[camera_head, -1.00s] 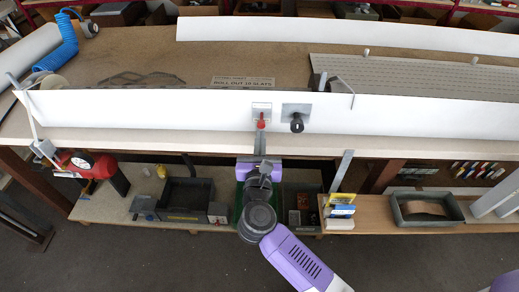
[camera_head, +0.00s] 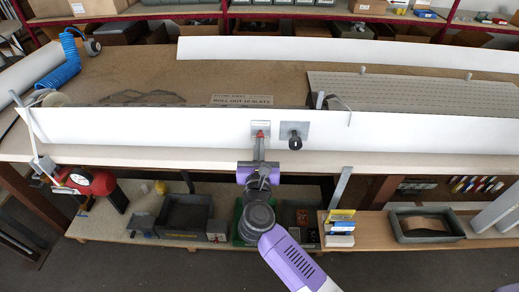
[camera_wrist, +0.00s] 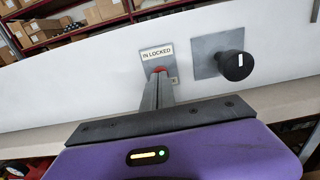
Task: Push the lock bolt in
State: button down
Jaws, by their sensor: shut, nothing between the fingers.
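The lock bolt (camera_wrist: 160,70) has a red end, mostly hidden behind my fingertips in the wrist view. It sits on a small grey plate (camera_wrist: 149,51) with a label that reads "IN LOCKED" on the white profile (camera_head: 200,125). My gripper (camera_head: 260,138) is shut and empty, and its fingertips (camera_wrist: 161,76) are at the red end. They look in contact with it, but I cannot be sure. To the right, a black knob (camera_wrist: 234,65) stands out from a larger grey plate (camera_wrist: 206,58).
The workbench edge (camera_head: 400,163) runs below the profile. A grey support (camera_head: 341,184) stands below the bench on the right. A lower shelf holds a dark bin (camera_head: 186,213) and several small boxes. A red tool (camera_head: 92,182) hangs at the left.

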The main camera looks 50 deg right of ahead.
jog(key=shift+d+r, duration=0.15)
jog(key=shift+d, duration=0.05)
jog(key=b+v, duration=0.1)
jog(key=v, duration=0.7)
jog(key=shift+a, duration=0.15)
notch_tip(320, 180, up, 7)
jog(key=a+n+t, duration=0.3)
jog(key=n+t, duration=0.1)
jog(key=n, duration=0.5)
jog(key=s+a+r+n+t+y, duration=0.2)
jog(key=s+a+n+t+y, duration=0.3)
jog(key=n, duration=0.9)
jog(key=s+a+f+n+g+y, duration=0.1)
jog(key=s+a+f+n+y, duration=0.1)
jog(key=s+n, duration=0.5)
jog(key=s+a+f+n+g+y, duration=0.2)
jog(key=s+a+f+n+y, duration=0.1)
jog(key=s+n, duration=0.5)
jog(key=s+a+f+n+g+y, duration=0.2)
jog(key=s+a+f+n+y, duration=0.1)
jog(key=s+n, duration=0.5)
jog(key=shift+a+y, duration=0.6)
jog(key=shift+a, duration=0.4)
